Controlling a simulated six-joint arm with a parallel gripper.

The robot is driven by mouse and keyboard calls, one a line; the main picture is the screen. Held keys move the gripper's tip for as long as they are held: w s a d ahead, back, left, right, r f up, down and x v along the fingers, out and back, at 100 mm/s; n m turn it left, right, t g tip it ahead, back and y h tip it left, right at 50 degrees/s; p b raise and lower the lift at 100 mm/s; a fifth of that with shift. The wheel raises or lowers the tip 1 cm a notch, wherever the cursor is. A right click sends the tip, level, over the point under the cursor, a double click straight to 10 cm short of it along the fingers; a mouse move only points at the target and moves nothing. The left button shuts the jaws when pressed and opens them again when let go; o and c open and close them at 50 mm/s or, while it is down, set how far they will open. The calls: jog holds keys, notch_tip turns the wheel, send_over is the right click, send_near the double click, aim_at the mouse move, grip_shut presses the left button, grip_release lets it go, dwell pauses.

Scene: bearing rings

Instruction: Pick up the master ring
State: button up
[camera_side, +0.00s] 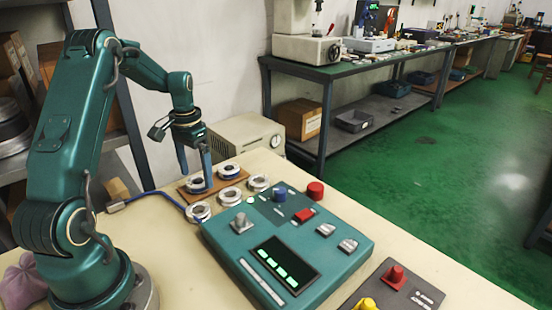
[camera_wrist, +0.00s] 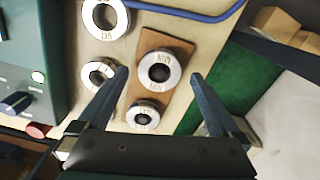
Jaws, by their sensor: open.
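Two silver rings with dark centres lie on a brown board (camera_side: 212,180). One ring (camera_side: 197,186) is under my gripper in the side view; the other (camera_side: 229,171) lies to its right. I cannot tell from the lettering which one is the master ring. My gripper (camera_wrist: 158,74) is open and points down, its fingertips appearing either side of the larger ring. It also shows in the side view (camera_side: 196,170). It holds nothing.
Several loose rings (camera_side: 198,212) lie beside the board, close to a teal console (camera_side: 235,255) with knobs and a display. A blue cable (camera_side: 165,197) runs behind. A beige box (camera_side: 240,138) stands beyond. A dark unit with a red knob (camera_side: 395,275) is front right.

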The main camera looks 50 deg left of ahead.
jog(key=shift+f, duration=0.8)
